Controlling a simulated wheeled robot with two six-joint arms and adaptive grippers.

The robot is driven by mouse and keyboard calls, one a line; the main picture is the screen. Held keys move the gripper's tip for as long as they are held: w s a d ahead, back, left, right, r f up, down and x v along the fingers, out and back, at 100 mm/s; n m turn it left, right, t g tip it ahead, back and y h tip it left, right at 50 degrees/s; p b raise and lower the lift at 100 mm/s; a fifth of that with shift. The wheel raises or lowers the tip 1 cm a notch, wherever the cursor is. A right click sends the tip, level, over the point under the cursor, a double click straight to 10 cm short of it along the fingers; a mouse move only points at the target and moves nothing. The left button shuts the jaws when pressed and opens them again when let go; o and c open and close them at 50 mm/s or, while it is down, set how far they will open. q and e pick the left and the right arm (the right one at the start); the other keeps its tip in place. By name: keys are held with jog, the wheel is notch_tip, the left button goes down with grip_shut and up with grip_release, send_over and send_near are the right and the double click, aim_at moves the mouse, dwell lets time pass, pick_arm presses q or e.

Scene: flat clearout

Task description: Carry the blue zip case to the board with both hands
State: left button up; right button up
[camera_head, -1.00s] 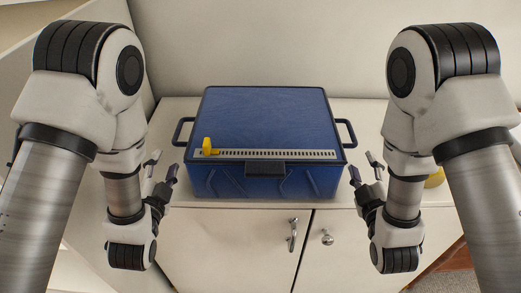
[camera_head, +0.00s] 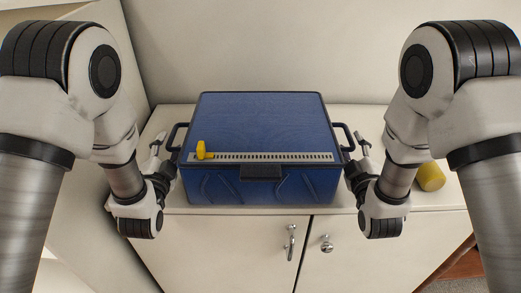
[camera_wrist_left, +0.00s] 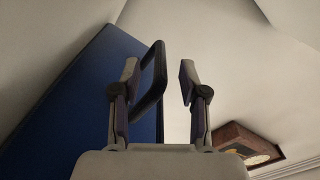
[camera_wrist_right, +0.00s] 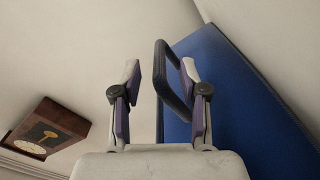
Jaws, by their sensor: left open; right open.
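The blue zip case (camera_head: 262,115) is a large blue box on the cabinet top, with a dark handle on each side. The left handle (camera_head: 177,134) also shows in the left wrist view (camera_wrist_left: 157,72), between the open fingers and closer to the case-side finger. My left gripper (camera_head: 165,153) is open beside it. The right handle (camera_head: 347,134) also shows in the right wrist view (camera_wrist_right: 163,72), likewise between open fingers. My right gripper (camera_head: 357,155) is open beside it. Neither gripper is closed on its handle. I cannot make out the board in any view.
A perforated pale strip (camera_head: 270,156) with a yellow piece (camera_head: 201,150) lies along the case's front top edge. A yellow cylinder (camera_head: 430,177) lies right of my right gripper. The cabinet (camera_head: 230,240) has two door handles below. A wall stands close behind.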

aim_at(176, 126)
pick_arm(q)
jog(key=w, duration=0.4)
jog(key=shift+w, duration=0.25)
pick_arm(e)
jog(key=w, duration=0.4)
jog(key=shift+w, duration=0.25)
pick_arm(q)
grip_shut()
pick_arm(e)
grip_shut()
jog(key=shift+r, duration=0.1)
